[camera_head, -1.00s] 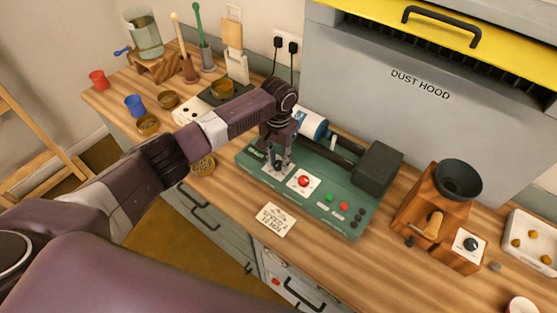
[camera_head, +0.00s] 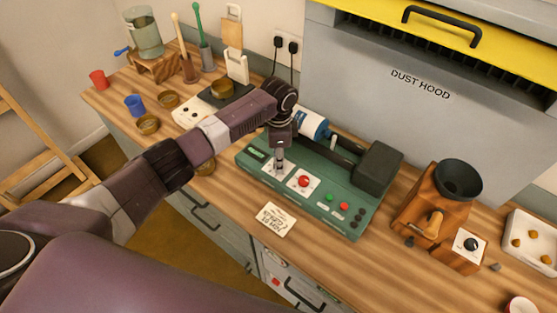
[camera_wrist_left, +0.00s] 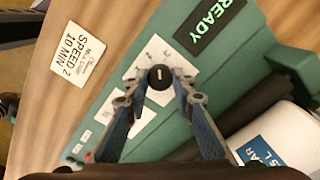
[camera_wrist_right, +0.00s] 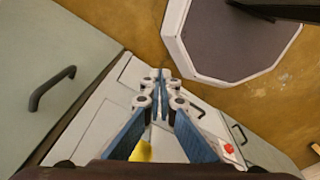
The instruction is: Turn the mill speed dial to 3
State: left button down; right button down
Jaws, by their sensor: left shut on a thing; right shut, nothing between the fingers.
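The green mill (camera_head: 345,222) stands on the wooden counter. Its speed dial, a small black round knob with a short white mark, shows in the left wrist view (camera_wrist_left: 159,84) on a white panel with several scale marks I cannot read. My left gripper (camera_head: 280,165) points down over that panel and hides the dial in the head view. In the left wrist view its fingertips (camera_wrist_left: 160,76) are on both sides of the knob, shut on it. My right gripper (camera_wrist_right: 162,78) is shut and empty above the floor and drawer fronts, outside the head view.
A "READY" display (camera_wrist_left: 211,21) is on the mill. A red button (camera_head: 304,181) sits close beside the dial panel. A white-and-blue jar (camera_head: 312,124) lies behind. A card (camera_wrist_left: 77,55) reading "SPEED 2 10 MIN" lies in front. A wooden grinder (camera_head: 425,205) stands to the right.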

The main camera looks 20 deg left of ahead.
pick_arm(q)
jog(key=shift+r+m, duration=0.1)
jog(key=shift+m, duration=1.8)
jog(key=shift+w, duration=0.1)
jog(key=c, duration=1.6)
grip_release()
notch_tip(320, 180, up, 12)
